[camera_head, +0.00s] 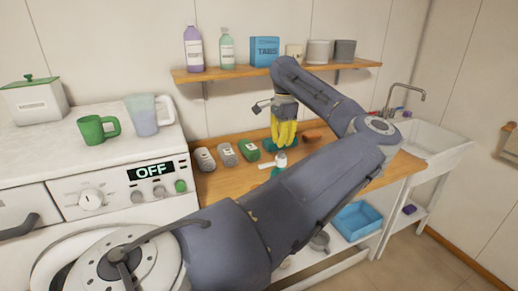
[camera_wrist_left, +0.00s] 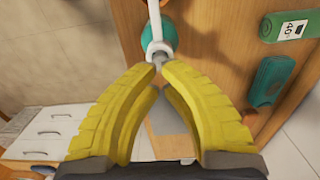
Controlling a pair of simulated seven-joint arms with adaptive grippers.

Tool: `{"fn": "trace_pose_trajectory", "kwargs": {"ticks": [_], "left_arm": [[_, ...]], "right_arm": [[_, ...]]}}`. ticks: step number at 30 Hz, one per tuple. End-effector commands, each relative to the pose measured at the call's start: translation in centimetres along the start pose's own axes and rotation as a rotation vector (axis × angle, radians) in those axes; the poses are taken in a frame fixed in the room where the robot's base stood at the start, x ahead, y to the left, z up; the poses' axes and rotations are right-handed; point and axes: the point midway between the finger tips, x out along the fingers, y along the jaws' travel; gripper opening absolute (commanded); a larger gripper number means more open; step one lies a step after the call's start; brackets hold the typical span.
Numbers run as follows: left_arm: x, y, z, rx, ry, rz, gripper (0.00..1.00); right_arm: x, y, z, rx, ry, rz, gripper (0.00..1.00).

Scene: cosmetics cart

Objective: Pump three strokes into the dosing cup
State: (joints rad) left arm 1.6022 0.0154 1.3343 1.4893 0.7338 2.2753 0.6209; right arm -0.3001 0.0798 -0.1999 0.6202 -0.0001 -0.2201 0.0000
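A small pump bottle with a teal body and white top (camera_head: 281,160) stands on the wooden counter below my left gripper (camera_head: 284,142). In the left wrist view its teal body (camera_wrist_left: 165,33) and long white spout (camera_wrist_left: 154,14) show just beyond the fingertips. My left gripper's yellow fingers (camera_wrist_left: 159,68) come together with their tips almost touching, right at the white pump head. I cannot tell whether they touch or press it. I cannot make out a dosing cup with certainty. My right gripper is not in view.
Several labelled blocks, one green (camera_head: 249,150), lie left of the bottle, with a teal item (camera_wrist_left: 272,80) behind. A shelf (camera_head: 225,73) holds bottles and a blue box (camera_head: 265,51). A washer (camera_head: 98,198) is left, a sink (camera_head: 432,138) right.

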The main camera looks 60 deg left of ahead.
Motion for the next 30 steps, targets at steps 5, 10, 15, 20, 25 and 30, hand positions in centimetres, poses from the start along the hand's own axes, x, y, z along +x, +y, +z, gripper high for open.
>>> {"fn": "trace_pose_trajectory", "kwargs": {"ticks": [5,10,15,20,25,30], "left_arm": [[0.1,0.0,0.0,0.000,0.000,0.000,0.00],[0.5,0.0,0.0,0.000,-0.001,0.000,0.00],[1.0,0.0,0.0,-0.001,-0.001,0.000,0.00],[1.5,0.0,0.0,-0.001,-0.001,0.000,0.00],[2.0,0.0,0.0,0.000,-0.001,0.000,0.00],[2.5,0.0,0.0,0.000,-0.001,0.000,0.00]], "right_arm": [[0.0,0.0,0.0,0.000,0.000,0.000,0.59],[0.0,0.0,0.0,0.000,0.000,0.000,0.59],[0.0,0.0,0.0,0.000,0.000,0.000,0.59],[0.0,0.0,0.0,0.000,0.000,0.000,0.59],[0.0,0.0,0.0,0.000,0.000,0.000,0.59],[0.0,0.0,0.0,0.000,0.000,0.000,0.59]]}}
